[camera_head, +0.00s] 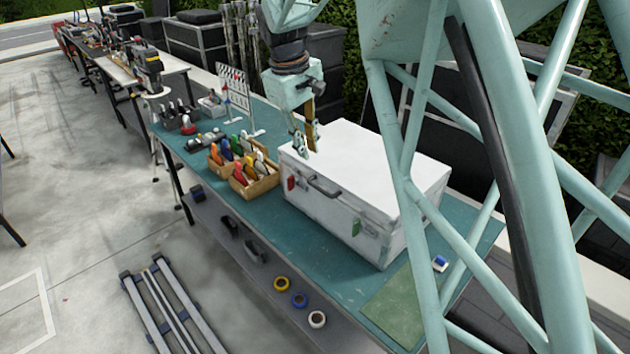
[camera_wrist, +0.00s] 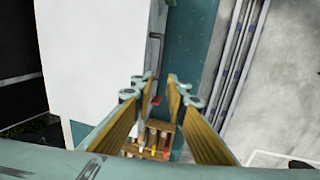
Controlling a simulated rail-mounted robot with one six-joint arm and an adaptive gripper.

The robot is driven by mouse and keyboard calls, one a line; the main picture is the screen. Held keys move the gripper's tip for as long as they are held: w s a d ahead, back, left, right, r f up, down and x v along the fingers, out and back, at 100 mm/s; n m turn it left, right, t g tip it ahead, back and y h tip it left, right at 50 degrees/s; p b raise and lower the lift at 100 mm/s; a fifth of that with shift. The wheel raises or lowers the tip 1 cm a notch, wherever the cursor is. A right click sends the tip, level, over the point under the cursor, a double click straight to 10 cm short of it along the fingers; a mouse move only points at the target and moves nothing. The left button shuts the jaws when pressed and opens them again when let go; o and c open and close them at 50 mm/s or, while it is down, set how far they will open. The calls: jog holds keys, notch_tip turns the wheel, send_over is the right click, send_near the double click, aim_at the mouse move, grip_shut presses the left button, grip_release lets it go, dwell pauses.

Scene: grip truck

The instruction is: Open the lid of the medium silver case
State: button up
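The silver case (camera_head: 330,212), whitish in this light, stands on the teal table with its lid (camera_head: 375,165) closed. Its front has a dark handle (camera_head: 324,187), a red latch (camera_head: 291,183) and a green latch (camera_head: 356,227). My gripper (camera_head: 306,144) points down by the lid's left end; whether it touches the lid cannot be told. In the wrist view, my gripper (camera_wrist: 155,88) is open with nothing between its fingers. The lid (camera_wrist: 95,60) fills the left there, and its front edge runs up near the gap between the fingers.
Wooden boxes of coloured clamps (camera_head: 255,182) stand left of the case, and show below the fingers in the wrist view (camera_wrist: 155,140). A clapperboard (camera_head: 236,92) stands behind them. A green mat (camera_head: 395,308) lies at the table's near right. Tape rolls (camera_head: 299,300) sit on the lower shelf.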

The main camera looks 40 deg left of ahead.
aim_at(315, 186)
jog(key=shift+f, duration=0.15)
jog(key=shift+w+f, duration=0.45)
jog(key=shift+f, duration=1.75)
jog(key=shift+w+f, duration=0.5)
jog(key=shift+f, duration=1.75)
jog(key=shift+w+f, duration=0.45)
jog(key=shift+f, duration=1.75)
grip_shut()
jog(key=shift+d+r, duration=0.1)
jog(key=shift+r, duration=0.1)
